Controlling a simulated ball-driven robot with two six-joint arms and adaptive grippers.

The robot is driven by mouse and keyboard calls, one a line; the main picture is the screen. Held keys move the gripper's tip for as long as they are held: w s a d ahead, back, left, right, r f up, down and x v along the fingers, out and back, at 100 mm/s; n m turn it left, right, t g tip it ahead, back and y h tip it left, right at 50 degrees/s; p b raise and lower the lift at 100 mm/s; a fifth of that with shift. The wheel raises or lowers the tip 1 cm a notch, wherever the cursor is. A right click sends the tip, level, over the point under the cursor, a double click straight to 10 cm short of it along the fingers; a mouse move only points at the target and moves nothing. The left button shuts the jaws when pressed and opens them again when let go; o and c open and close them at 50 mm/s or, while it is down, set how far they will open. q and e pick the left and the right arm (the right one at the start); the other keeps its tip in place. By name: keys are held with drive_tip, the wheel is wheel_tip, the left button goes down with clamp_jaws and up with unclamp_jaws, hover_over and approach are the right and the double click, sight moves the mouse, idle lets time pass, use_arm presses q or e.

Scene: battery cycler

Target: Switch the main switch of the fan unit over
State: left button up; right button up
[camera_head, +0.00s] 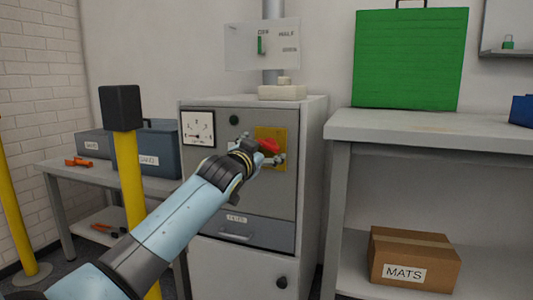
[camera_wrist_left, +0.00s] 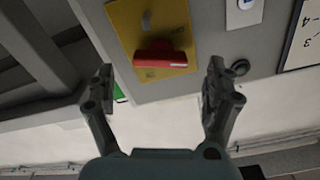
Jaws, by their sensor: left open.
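The main switch is a red handle (camera_head: 268,145) on a yellow plate (camera_head: 277,134) on the front of the grey fan unit cabinet (camera_head: 215,157). My left gripper (camera_head: 263,152) is right in front of it and hides part of the plate. In the left wrist view, the red handle (camera_wrist_left: 160,56) lies crosswise on the yellow plate (camera_wrist_left: 135,22). The open fingers of my left gripper (camera_wrist_left: 160,72) stand on either side of the handle, with a gap at each side. Contact with the handle cannot be seen. My right gripper is in neither view.
A dial gauge (camera_head: 198,128) and a dark green button (camera_head: 234,120) are on the cabinet beside the switch. A drawer (camera_head: 240,228) is below. A yellow post with a black top (camera_head: 120,108) stands at left. A workbench (camera_head: 425,127) is at right, with a MATS box (camera_head: 414,258) beneath.

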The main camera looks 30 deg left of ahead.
sight(267, 147)
use_arm(q)
drive_tip(key=shift+w+a+b, duration=0.15)
drive_tip(key=shift+w+b, duration=0.05)
drive_tip(key=shift+w, duration=0.7)
drive_tip(key=shift+w+a+b, duration=0.1)
drive_tip(key=shift+w+b, duration=0.05)
drive_tip(key=shift+w, duration=0.75)
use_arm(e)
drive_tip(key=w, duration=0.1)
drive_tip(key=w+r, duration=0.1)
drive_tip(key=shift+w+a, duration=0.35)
use_arm(q)
drive_tip(key=shift+c, duration=0.2)
